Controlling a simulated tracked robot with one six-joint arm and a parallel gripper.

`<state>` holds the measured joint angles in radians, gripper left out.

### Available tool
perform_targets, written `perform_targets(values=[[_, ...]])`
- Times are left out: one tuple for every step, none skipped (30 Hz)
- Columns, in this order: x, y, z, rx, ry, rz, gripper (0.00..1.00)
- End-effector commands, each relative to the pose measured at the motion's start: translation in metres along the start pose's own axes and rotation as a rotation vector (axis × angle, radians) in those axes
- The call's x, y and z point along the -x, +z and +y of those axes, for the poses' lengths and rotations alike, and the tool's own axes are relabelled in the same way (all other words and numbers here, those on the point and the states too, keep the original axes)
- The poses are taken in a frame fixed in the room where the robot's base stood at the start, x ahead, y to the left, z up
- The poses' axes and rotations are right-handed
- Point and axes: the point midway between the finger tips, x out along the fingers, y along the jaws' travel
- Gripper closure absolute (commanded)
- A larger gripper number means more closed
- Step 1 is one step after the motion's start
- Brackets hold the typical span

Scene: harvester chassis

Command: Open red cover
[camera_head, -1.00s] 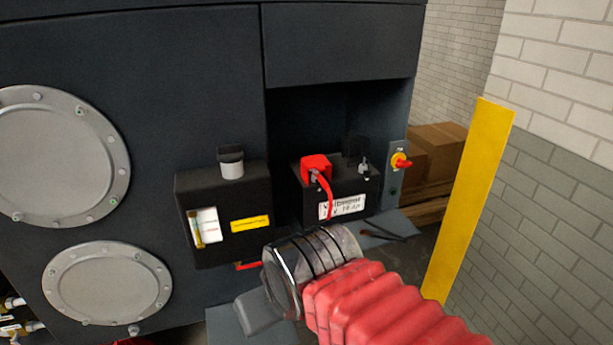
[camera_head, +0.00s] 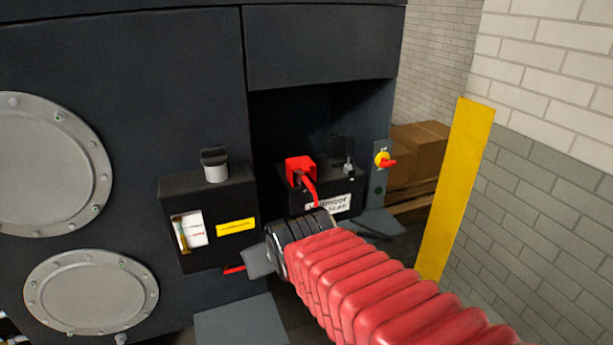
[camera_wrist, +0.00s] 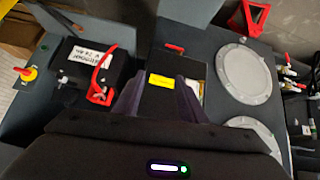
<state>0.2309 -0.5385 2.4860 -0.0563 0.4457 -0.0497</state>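The red cover (camera_head: 300,168) sits on the near-left top of a black battery (camera_head: 282,200) in a recess of the dark chassis. A red cable (camera_head: 309,189) runs from it down the battery's front. In the wrist view the red cover (camera_wrist: 98,96) is left of my gripper. I cannot tell whether the cover is raised. My gripper (camera_wrist: 158,98) has its two dark fingers apart with nothing between them. In the head view only a grey part of my gripper (camera_head: 260,262) shows, below and left of the battery; my red-sleeved arm hides the rest.
A black box (camera_head: 208,225) with a yellow label stands left of the battery. A red and yellow switch (camera_head: 383,160) is on the panel at right. A yellow post (camera_head: 456,190) and brick wall bound the right side. Cardboard boxes (camera_head: 418,150) stand behind.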

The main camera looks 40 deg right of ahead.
Motion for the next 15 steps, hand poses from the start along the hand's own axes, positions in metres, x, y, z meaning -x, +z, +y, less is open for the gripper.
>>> perform_targets(values=[[-0.012,-0.008,0.012,-0.011,0.023,0.027,0.62],[-0.018,-0.014,0.019,-0.016,0.035,0.048,0.62],[-0.026,-0.021,0.028,-0.022,0.051,0.078,0.62],[-0.031,-0.026,0.035,-0.025,0.061,0.100,0.62],[-0.037,-0.032,0.041,-0.028,0.072,0.121,0.62],[-0.044,-0.038,0.051,-0.033,0.086,0.150,0.62],[-0.049,-0.043,0.058,-0.035,0.097,0.172,0.62],[-0.054,-0.047,0.065,-0.037,0.108,0.193,0.62],[-0.060,-0.050,0.077,-0.060,0.130,0.215,0.62],[-0.064,-0.053,0.084,-0.062,0.144,0.225,0.62],[-0.069,-0.060,0.085,-0.056,0.126,0.266,0.62],[-0.075,-0.064,0.088,-0.045,0.112,0.290,0.62],[-0.079,-0.067,0.094,-0.045,0.115,0.313,0.62],[-0.083,-0.070,0.101,-0.046,0.121,0.334,0.62],[-0.088,-0.074,0.109,-0.049,0.126,0.363,0.62]])
